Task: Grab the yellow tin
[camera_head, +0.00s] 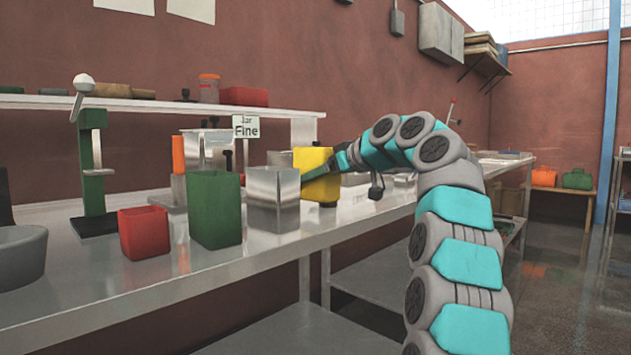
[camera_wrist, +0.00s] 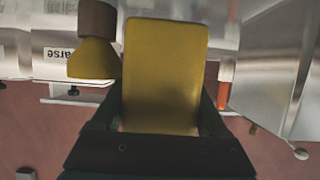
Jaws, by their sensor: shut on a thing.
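The yellow tin (camera_head: 312,160) is an upright, box-like tin behind and to the right of a shiny metal tin on the bench. My gripper (camera_head: 326,170) reaches it from the right, and a dark green finger lies along its side. In the wrist view the tin (camera_wrist: 164,70) fills the space between the two fingers of my gripper (camera_wrist: 163,112), which is shut on it. The tin's base is partly hidden in the head view, so I cannot tell if it touches the bench.
A metal tin (camera_head: 272,200), a green tin (camera_head: 215,210) and a red tin (camera_head: 144,232) stand on the metal bench (camera_head: 150,290), left of my gripper. A "Jar Fine" sign (camera_head: 246,127) stands behind. A yellow and brown object (camera_wrist: 93,60) is beside the held tin in the wrist view.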

